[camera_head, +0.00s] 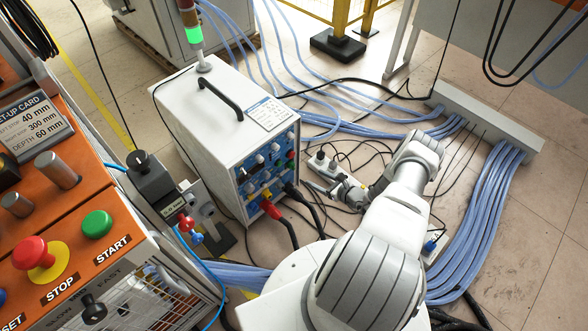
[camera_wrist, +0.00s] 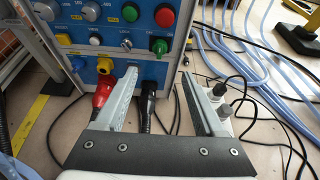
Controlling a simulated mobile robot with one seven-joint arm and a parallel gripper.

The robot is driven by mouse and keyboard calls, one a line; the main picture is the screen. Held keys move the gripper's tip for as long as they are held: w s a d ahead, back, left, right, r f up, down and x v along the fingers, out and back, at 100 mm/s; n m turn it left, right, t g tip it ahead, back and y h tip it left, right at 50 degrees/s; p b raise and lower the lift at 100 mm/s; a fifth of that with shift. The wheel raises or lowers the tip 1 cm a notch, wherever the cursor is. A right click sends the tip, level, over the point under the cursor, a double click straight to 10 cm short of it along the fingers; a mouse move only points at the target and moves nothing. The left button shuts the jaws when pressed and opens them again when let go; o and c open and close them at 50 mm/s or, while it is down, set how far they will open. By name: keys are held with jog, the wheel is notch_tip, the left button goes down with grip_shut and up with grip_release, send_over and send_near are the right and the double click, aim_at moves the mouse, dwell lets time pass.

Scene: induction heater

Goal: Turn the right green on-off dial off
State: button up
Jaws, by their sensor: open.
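The blue control panel (camera_wrist: 100,40) of the white heater box fills the upper left of the wrist view. A green round dial (camera_wrist: 159,46) sits near its right edge, below a red knob (camera_wrist: 165,17); its on or off position is too small to read. My gripper (camera_wrist: 160,78) is open and empty, its fingers pointing towards the panel's lower right, with the green dial above the gap between them. In the head view, my gripper (camera_head: 335,183) is to the right of the heater box (camera_head: 225,115), apart from it.
A red plug (camera_wrist: 103,92) and a black plug (camera_wrist: 148,92) with cables stick out below the dials, close to my left finger. A white power strip (camera_wrist: 222,98) lies by the right finger. Blue hoses (camera_head: 480,210) and black cables cover much of the floor.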

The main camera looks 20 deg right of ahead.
aim_at(294, 167)
jog(key=b+x, duration=0.4)
jog(key=x, duration=0.8)
jog(key=shift+s+f, duration=0.1)
jog(key=shift+f, duration=0.1)
jog(key=shift+w+a, duration=0.15)
jog(key=shift+w, duration=0.4)
grip_shut()
